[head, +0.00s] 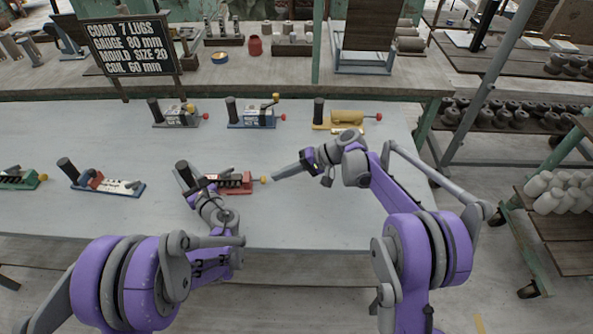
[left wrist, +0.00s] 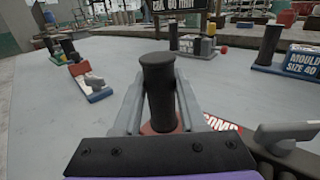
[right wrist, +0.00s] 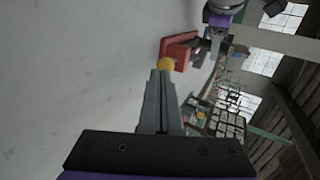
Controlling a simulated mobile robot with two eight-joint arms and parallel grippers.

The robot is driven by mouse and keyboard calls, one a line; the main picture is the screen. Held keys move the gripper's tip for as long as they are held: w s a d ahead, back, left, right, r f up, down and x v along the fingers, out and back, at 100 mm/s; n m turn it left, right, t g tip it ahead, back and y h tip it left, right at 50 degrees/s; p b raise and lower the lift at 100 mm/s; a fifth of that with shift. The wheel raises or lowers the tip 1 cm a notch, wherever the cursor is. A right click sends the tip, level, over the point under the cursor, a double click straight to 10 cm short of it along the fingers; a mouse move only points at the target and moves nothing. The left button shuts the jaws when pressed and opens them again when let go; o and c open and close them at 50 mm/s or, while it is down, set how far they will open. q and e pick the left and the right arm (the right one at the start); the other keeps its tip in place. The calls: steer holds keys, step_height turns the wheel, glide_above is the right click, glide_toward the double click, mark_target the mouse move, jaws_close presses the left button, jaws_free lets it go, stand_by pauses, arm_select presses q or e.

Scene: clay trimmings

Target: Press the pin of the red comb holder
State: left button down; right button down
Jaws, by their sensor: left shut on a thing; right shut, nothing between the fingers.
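The red comb holder (head: 233,190) lies on the grey table, with a black upright post (head: 182,170) at its left end and a yellow pin (head: 263,180) at its right end. My left gripper (head: 188,186) is shut on the post; the left wrist view shows the post (left wrist: 158,85) between the fingers. My right gripper (head: 274,178) is shut and empty, its tips just right of the pin. In the right wrist view the pin (right wrist: 166,64) sits right at the fingertips, before the red holder end (right wrist: 180,50); I cannot tell whether they touch.
A green holder (head: 18,180) and a blue-based holder (head: 110,185) lie to the left. A black sign (head: 130,47) stands at the back. The table's right side is clear.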

steer(key=shift+a, duration=0.65)
steer(key=shift+a, duration=1.45)
arm_select(q)
steer(key=shift+d, duration=0.1)
arm_select(e)
steer(key=d, duration=0.4)
steer(key=shift+d, duration=0.25)
steer(key=v, duration=0.9)
steer(key=shift+d+r, duration=0.3)
